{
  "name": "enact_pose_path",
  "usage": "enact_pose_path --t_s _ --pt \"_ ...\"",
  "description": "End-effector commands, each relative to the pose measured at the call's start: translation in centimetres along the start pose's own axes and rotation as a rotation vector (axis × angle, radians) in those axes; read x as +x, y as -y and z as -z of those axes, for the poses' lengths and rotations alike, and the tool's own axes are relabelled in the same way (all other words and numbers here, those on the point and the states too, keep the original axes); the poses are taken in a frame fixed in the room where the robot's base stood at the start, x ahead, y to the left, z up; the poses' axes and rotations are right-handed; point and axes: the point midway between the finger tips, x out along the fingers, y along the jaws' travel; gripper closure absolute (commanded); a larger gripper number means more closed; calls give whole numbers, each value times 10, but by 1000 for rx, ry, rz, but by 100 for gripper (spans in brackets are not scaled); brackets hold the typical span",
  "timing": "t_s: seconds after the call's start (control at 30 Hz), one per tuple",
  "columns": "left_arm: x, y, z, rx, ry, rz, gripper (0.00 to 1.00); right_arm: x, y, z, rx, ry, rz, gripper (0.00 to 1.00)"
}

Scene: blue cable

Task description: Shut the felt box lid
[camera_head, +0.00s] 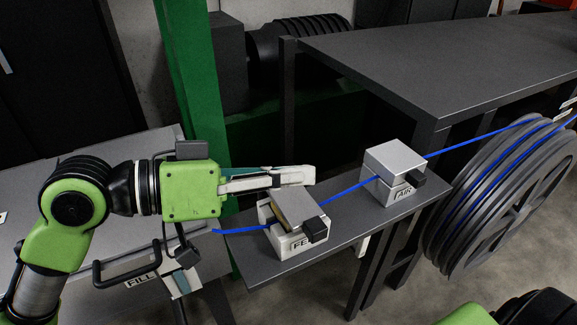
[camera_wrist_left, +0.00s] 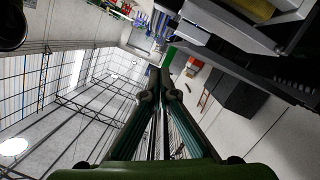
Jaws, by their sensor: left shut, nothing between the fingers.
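The felt box (camera_head: 283,238), a small pale box labelled "FE", sits on the narrow grey shelf in the head view. Its lid (camera_head: 298,205) is tilted up, with a yellowish strip of felt visible beside it and a dark knob at the front. Part of a pale box with a yellow pad (camera_wrist_left: 250,8) shows at the top of the left wrist view. My left gripper (camera_head: 312,175) is shut and empty, just above and behind the lid; I cannot tell whether it touches. Its closed fingers also show in the left wrist view (camera_wrist_left: 159,75). My right gripper is out of view.
The blue cable (camera_head: 345,192) runs through the felt box and the closed "AIR" box (camera_head: 394,160) to a large grey reel (camera_head: 500,200). The shelf (camera_head: 262,262) has bare surface in front. A dark table (camera_head: 440,60) stands behind. A "FILL" unit (camera_head: 175,280) is at lower left.

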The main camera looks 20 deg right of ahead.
Motion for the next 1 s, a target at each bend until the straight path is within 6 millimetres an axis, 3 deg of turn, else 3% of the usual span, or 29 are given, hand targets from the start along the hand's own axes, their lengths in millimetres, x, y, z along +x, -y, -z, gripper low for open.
enact_pose_path --t_s 0.2,0.5,1.0 --pt "6 3 -27 193 1 48 100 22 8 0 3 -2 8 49" --pt "13 4 -53 396 0 98 100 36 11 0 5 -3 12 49" --pt "17 7 -68 388 0 97 100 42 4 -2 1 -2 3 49"
